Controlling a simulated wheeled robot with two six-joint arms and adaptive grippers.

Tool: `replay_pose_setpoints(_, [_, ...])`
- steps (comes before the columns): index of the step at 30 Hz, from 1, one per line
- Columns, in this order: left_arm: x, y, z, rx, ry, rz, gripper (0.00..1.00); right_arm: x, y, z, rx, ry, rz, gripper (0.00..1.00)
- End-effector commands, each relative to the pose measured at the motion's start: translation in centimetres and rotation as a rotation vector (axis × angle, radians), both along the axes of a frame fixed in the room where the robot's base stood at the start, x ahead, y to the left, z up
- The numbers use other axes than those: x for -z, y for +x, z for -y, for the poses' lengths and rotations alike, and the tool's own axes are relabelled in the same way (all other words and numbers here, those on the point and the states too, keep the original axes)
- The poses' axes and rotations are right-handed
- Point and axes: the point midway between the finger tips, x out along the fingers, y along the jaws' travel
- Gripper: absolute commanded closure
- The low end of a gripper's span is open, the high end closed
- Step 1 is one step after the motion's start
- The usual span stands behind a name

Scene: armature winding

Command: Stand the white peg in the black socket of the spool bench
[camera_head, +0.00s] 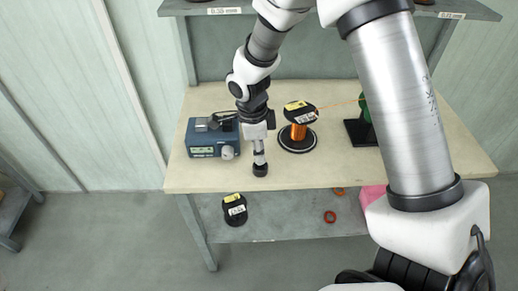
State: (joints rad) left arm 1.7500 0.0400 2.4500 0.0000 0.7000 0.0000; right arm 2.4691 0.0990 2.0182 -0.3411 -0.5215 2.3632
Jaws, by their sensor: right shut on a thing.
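My right gripper (258,139) points down over the front of the spool bench (205,177). It is shut on the white peg (259,149), a short pale upright piece below the jaws. The black socket (261,170) is a small dark piece near the bench's front edge, directly under the peg. The peg's lower end meets or overlaps the socket in this view; I cannot tell whether it is seated inside. The peg looks about upright. My left gripper is not in view.
A blue meter box (202,150) stands left of the gripper. A spool with orange wire (298,133) stands right of it, its wire running right toward a green part (365,108) on a black base (358,132). A black spool (235,210) lies on the lower shelf.

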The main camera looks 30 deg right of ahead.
Motion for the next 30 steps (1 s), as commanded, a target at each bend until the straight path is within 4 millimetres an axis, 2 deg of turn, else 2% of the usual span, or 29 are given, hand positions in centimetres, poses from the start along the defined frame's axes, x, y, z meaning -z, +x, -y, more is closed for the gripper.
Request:
replay_pose_setpoints(8, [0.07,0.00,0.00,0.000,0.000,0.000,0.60,0.07,0.00,0.00,0.000,0.000,0.000,1.00])
replay_pose_setpoints(16, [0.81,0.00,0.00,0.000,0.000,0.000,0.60,0.94,-0.01,0.00,0.000,0.000,0.000,1.00])
replay_pose_setpoints(30, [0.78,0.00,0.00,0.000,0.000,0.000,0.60,0.93,-0.01,0.00,0.000,0.000,0.000,1.00])
